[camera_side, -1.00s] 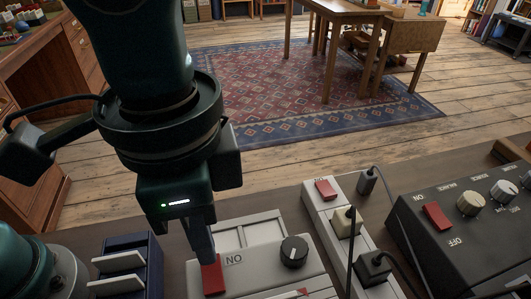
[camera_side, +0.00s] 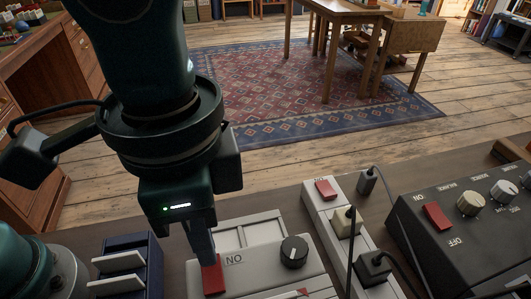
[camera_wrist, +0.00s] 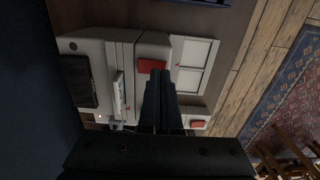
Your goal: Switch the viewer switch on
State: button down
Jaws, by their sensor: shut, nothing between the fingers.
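A light grey box (camera_side: 262,270), which looks like the viewer, stands on the bench below my gripper. It has a black knob (camera_side: 294,252), a framed pale panel at its back and a red rocker switch (camera_side: 214,281) beside a printed label. My gripper (camera_side: 208,262) is shut and empty, pointing down. Its fingertips are at the far end of the red switch and hide part of it; I cannot tell whether they touch. In the wrist view, the closed fingers (camera_wrist: 160,76) end beside the red switch (camera_wrist: 151,66).
Farther right is a dark control box (camera_side: 460,240) with a red switch and knobs. A dark blue rack (camera_side: 128,270) stands close on the left. Cables rise near the strip.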

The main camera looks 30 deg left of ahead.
jog(key=shift+f, duration=0.75)
dwell(0.3)
jog(key=shift+r, duration=3.5)
jog(key=shift+w+a, duration=0.15)
jog(key=shift+w, duration=0.05)
jog(key=w+a+r+n+t+h, duration=0.1)
jog(key=a+r+n, duration=0.15)
jog(key=a, duration=0.35)
jog(key=w+a+r+n+t, duration=0.1)
jog(key=w+a+n, duration=0.15)
jog(key=a, duration=0.35)
jog(key=s+a+f+n+t+y, duration=0.1)
jog(key=s+a+f+n+t, duration=0.2)
jog(key=a+f, duration=0.5)
jog(key=shift+f+n+t, duration=0.3)
jog(key=shift+f+n, duration=0.2)
jog(key=shift+f, duration=0.15)
